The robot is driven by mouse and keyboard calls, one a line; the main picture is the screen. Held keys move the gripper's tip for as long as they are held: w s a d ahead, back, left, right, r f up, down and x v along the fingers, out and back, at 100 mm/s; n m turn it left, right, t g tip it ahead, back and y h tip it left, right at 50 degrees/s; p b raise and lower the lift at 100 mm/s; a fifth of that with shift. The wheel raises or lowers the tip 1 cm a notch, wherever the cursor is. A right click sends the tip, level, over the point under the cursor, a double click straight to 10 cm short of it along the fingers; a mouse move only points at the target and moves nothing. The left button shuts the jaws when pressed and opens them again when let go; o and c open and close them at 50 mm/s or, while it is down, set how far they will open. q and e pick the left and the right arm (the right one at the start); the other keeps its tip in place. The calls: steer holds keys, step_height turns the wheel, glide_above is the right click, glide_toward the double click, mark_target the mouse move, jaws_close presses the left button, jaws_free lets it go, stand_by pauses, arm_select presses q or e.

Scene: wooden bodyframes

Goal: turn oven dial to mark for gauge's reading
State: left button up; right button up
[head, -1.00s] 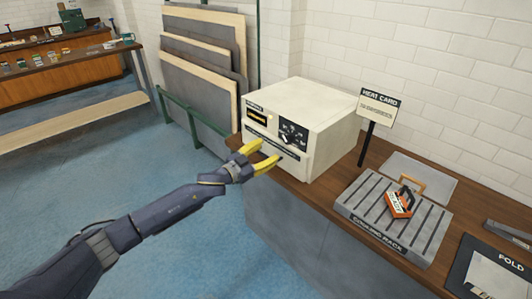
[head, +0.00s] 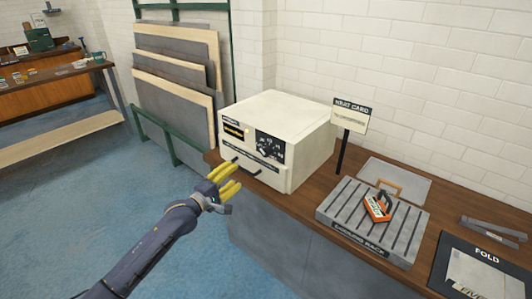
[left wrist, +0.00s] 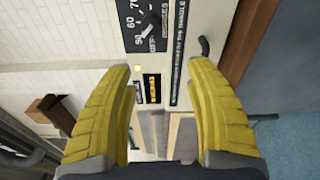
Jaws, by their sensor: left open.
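A cream oven (head: 270,140) stands on the wooden bench. Its front has a black dial panel (head: 270,147) with a dial and a small amber display (head: 233,131). In the left wrist view the dial (left wrist: 152,22) shows near the top, with 50, 60 and 70 legible beside it; the amber display (left wrist: 153,88) is below, too small to read. My left gripper (head: 231,175) is open and empty, in front of the oven's lower front and apart from the dial. The heat card (head: 350,116) stands on a post right of the oven; its small text is unreadable. My right gripper is not seen.
A dark handle (left wrist: 205,47) juts from the oven front near the gripper. A grey cooling rack (head: 335,220) with an orange-handled tool (head: 378,207) is on the bench to the right. A FOLD board (head: 487,255) lies farther right. Leaning panels (head: 170,90) are behind left.

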mark_target(264, 153)
arm_select(q)
steer(key=w+d+n, duration=0.3)
steer(key=w+n, duration=0.1)
steer(key=n, duration=0.1)
steer(key=w+d+r+n+h, duration=0.1)
steer(key=w+d+n, duration=0.3)
steer(key=w+d+r+n+g, duration=0.1)
steer(key=w+d+n, duration=0.3)
steer(key=n, duration=0.1)
steer(key=shift+w+n, duration=0.2)
steer(key=shift+n, duration=0.1)
stand_by(0.5)
steer(key=shift+d, duration=0.1)
steer(key=shift+c, duration=0.3)
jaws_close()
steer(key=shift+r, duration=0.1)
